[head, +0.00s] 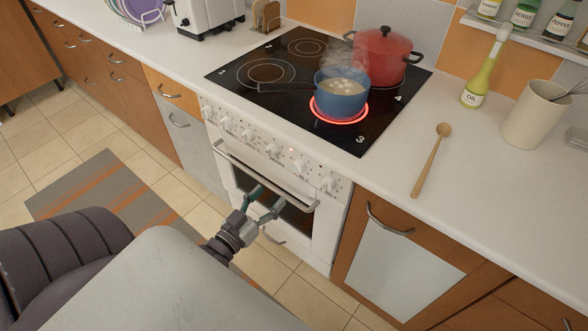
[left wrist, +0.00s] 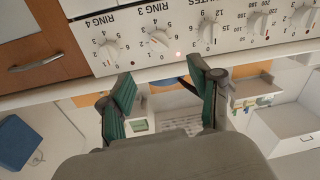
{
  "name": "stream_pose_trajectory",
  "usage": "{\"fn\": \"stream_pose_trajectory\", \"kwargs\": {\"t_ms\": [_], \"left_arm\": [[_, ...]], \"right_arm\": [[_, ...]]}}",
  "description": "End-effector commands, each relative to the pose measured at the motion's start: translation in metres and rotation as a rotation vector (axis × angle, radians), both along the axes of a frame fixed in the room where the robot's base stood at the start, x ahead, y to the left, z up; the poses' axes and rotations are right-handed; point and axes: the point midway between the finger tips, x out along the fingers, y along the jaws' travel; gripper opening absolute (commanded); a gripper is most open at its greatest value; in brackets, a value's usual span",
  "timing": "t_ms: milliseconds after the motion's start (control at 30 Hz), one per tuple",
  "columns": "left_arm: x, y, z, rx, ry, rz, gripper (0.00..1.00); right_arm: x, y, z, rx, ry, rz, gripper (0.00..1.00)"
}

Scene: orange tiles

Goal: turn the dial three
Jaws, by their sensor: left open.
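The dial labelled RING 3 shows upside down in the left wrist view (left wrist: 158,41). In the head view it is the white knob second from the right (head: 299,166) on the oven's front panel. A small red light glows beside it. I cannot read its setting exactly. The RING 4 dial (left wrist: 109,50) is beside it. My left gripper (head: 264,200) is open and empty, in front of the oven and below the dials. In the left wrist view, its fingers (left wrist: 160,78) are spread below the RING 3 dial, apart from it. My right gripper is not in view.
A steaming blue pot (head: 340,99) stands on the red-glowing ring marked 3. A red pot (head: 383,57) stands behind it. The oven handle (head: 262,178) juts out below the dials. A wooden spoon (head: 430,161) and an oil bottle (head: 484,72) are on the right counter.

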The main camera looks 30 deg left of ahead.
Motion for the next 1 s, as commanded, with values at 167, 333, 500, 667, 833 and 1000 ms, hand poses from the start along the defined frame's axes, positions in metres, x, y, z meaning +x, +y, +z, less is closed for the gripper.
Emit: {"fn": "stream_pose_trajectory", "kwargs": {"t_ms": [167,333,500,667,833,1000], "left_arm": [[0.041,-0.001,0.003,-0.001,-0.004,-0.001,0.63],[0.076,-0.002,0.001,0.0,-0.001,-0.001,0.63],[0.101,-0.002,0.0,-0.001,0.001,-0.001,0.63],[0.113,-0.003,0.0,-0.001,0.003,-0.001,0.63],[0.115,-0.003,0.0,0.0,0.003,-0.001,0.63],[0.115,-0.003,0.0,0.0,0.003,-0.001,0.6]], "right_arm": [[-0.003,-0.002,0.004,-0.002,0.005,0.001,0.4],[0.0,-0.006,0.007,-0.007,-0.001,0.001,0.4],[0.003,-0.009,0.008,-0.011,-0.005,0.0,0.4],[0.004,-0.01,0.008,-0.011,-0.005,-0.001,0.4],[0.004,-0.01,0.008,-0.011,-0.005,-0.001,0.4],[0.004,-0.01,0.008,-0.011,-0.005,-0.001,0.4]]}}
